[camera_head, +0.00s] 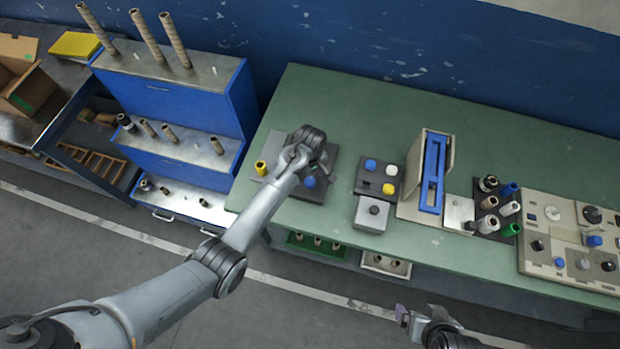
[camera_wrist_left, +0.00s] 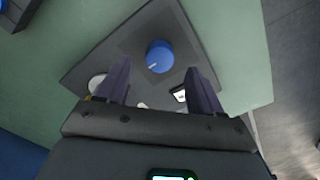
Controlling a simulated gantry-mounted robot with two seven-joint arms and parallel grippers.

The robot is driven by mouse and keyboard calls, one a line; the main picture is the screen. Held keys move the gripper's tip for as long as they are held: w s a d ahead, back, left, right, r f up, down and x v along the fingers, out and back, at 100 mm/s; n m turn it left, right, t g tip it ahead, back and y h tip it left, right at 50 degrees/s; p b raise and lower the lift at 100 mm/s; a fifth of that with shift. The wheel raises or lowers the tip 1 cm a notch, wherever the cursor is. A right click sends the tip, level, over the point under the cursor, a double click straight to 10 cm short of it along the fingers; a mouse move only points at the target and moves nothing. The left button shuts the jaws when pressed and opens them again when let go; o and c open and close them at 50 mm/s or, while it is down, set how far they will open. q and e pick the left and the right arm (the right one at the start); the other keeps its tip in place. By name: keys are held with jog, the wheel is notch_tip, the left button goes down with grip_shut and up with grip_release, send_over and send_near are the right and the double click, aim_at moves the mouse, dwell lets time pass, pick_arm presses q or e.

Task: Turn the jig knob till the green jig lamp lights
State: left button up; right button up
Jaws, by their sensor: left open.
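A blue knob (camera_wrist_left: 159,56) with a pale pointer mark stands on the dark jig plate (camera_wrist_left: 125,45). In the head view, the same blue knob (camera_head: 309,181) shows just below my left gripper (camera_head: 314,165), on the dark plate (camera_head: 312,196). In the left wrist view, my left gripper (camera_wrist_left: 158,72) is open and the knob shows between its fingertips, with gaps on both sides. I cannot tell how far above the knob the fingertips are. I see no lit green lamp on the plate; parts of it are hidden by the gripper. My right gripper (camera_head: 402,314) is at the bottom, its jaws unclear.
A yellow cup (camera_head: 261,168) stands at the jig's left. The bench's back (camera_head: 350,100) is clear.

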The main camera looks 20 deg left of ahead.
aim_at(310, 181)
pick_arm(q)
jog(key=shift+f, duration=1.7)
jog(key=c, duration=1.1)
jog(key=shift+o, duration=0.2)
jog(key=shift+r, duration=0.1)
